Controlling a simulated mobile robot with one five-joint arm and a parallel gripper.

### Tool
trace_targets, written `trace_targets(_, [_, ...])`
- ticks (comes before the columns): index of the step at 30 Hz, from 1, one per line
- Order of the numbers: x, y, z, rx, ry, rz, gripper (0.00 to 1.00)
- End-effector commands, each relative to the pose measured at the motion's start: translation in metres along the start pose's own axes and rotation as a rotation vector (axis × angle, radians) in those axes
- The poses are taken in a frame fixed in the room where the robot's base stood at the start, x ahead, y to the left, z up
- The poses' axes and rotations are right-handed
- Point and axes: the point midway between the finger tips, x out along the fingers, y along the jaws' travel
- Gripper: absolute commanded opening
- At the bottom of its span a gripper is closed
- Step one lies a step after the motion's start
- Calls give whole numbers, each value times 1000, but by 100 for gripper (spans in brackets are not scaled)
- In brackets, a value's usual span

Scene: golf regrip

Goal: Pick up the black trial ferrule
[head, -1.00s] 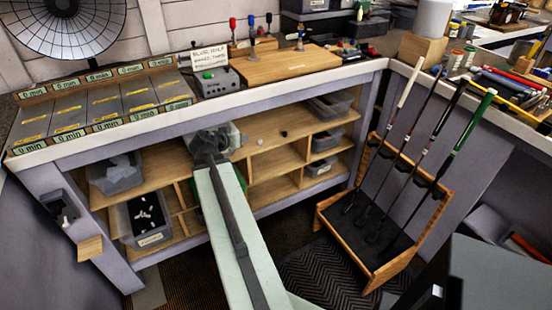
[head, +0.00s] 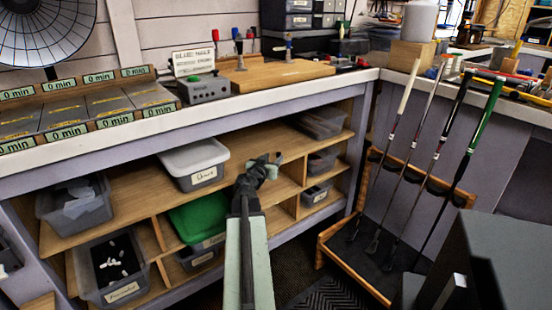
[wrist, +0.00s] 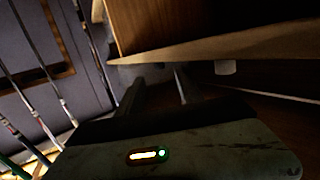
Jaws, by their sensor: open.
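My gripper (head: 266,162) is at the front of the bench's shelves in the head view, in front of the wooden upper shelf. Its jaws are open and look empty. In the wrist view its two dark fingers (wrist: 158,88) reach toward a wooden board edge. I cannot make out the black trial ferrule in either current view; my gripper and arm cover part of the shelf. A small pale grey piece (wrist: 226,67) shows near the board edge in the wrist view, and I cannot tell what it is.
A grey lidded bin (head: 195,165) stands left of my gripper, with a green-lidded bin (head: 197,218) below. Open bins (head: 320,122) sit to the right. Shelf dividers and the bench top edge are close. A wooden rack (head: 340,240) holds several golf clubs at right.

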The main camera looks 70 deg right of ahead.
Motion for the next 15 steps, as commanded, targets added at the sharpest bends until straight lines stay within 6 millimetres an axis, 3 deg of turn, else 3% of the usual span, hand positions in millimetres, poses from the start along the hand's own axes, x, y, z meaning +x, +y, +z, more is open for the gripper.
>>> trace_targets(4, [11,-1,3,0,0,0,43])
trace_targets(10, [46,-3,6,0,0,-2,43])
trace_targets(15, [50,-2,5,-1,0,-2,43])
